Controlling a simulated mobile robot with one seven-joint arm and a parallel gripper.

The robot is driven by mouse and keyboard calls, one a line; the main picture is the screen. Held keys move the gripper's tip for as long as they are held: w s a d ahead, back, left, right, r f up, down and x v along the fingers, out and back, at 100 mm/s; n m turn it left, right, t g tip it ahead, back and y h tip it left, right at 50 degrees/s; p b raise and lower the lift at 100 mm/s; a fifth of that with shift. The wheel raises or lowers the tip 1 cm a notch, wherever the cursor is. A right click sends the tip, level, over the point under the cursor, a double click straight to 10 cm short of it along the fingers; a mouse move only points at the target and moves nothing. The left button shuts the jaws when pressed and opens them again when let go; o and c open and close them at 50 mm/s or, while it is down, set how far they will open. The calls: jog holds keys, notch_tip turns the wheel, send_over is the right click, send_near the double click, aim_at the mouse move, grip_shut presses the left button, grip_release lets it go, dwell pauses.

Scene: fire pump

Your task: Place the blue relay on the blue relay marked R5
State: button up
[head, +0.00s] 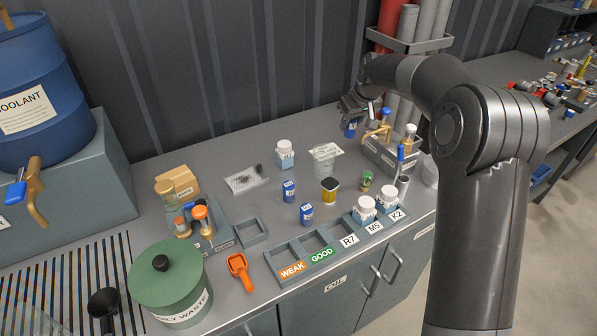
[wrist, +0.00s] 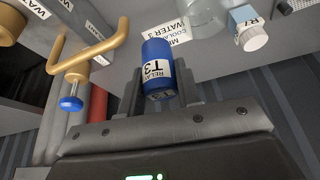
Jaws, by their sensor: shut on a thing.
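My gripper (head: 357,108) is at the back of the bench, near the grey wall. It is shut on a blue relay (head: 350,130), held above the bench top. In the wrist view, this relay (wrist: 157,58) carries a white label reading T3 and sits between the fingers of my gripper (wrist: 160,88). Two more blue relays stand on the bench: one at mid-bench (head: 289,190) and one closer to the front (head: 306,214). Their labels are too small to read, so I cannot tell which is R5. Both stand apart from my gripper, to the left and nearer the front.
A yellow jar with a dark lid (head: 329,190) stands right of the two relays. A clear beaker (head: 324,158) and a white-capped bottle (head: 285,152) stand behind them. A labelled rack (head: 318,257) runs along the front edge. A grey caddy (head: 385,155) stands close right of my gripper.

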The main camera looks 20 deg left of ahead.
jog(key=s+a+r, duration=0.1)
jog(key=s+r, duration=0.1)
jog(key=s, duration=0.6)
jog(key=s+a+r, duration=0.1)
jog(key=s+r, duration=0.1)
jog(key=s, duration=0.7)
send_over(288, 184)
notch_tip(288, 184, down, 7)
jog(key=shift+f, duration=2.1)
jog(key=shift+f, duration=0.1)
jog(key=o, duration=1)
